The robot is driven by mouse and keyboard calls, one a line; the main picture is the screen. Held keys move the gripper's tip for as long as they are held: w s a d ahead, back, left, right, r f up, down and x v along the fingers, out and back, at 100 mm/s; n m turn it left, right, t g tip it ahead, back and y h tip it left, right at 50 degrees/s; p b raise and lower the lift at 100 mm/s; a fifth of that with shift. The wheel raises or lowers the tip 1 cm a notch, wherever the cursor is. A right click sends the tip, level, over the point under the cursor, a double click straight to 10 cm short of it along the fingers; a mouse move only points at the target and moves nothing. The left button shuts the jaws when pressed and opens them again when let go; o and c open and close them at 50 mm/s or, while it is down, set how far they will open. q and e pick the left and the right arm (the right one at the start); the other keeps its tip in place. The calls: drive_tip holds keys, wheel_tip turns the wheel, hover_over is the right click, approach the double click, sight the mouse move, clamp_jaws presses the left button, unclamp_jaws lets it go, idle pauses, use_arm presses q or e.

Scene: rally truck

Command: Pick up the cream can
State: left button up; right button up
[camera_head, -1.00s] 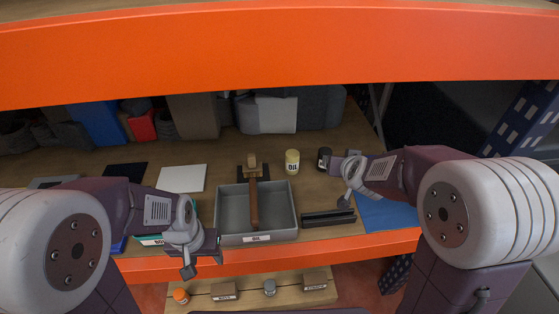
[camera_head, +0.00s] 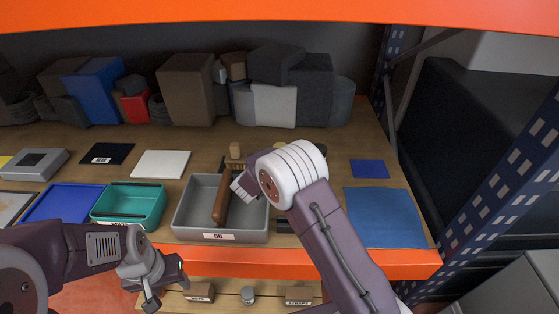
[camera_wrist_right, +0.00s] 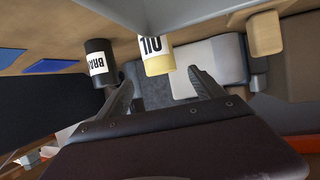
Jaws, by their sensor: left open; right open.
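In the head view my right arm hides most or all of the can and the right fingers. My left gripper (camera_head: 158,284) is open and empty at the front edge of the shelf, below the teal bin.
A black can (camera_wrist_right: 100,63) stands beside the cream can. A grey OIL bin (camera_head: 220,237) holds a brown-handled tool (camera_head: 221,198). A teal bin (camera_head: 130,205), a white pad (camera_head: 160,164) and a blue mat (camera_head: 384,217) lie around. An orange beam (camera_head: 300,14) crosses above.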

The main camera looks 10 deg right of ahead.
drive_tip(key=b+x, duration=0.1)
drive_tip(key=x, duration=0.7)
drive_tip(key=shift+w, duration=0.1)
drive_tip(key=shift+r, duration=0.15)
drive_tip(key=c, duration=0.4)
clamp_jaws()
drive_tip(key=shift+r, duration=0.15)
wheel_tip(320, 180, up, 4)
drive_tip(key=shift+f+p, duration=0.1)
drive_tip(key=shift+p, duration=0.65)
drive_tip(key=s+d+r, duration=0.5)
drive_tip(key=s+r, duration=0.2)
drive_tip(key=s, duration=0.3)
drive_tip(key=shift+s+d+p, duration=0.2)
drive_tip(key=shift+d+p, duration=0.05)
drive_tip(key=shift+p, duration=0.1)
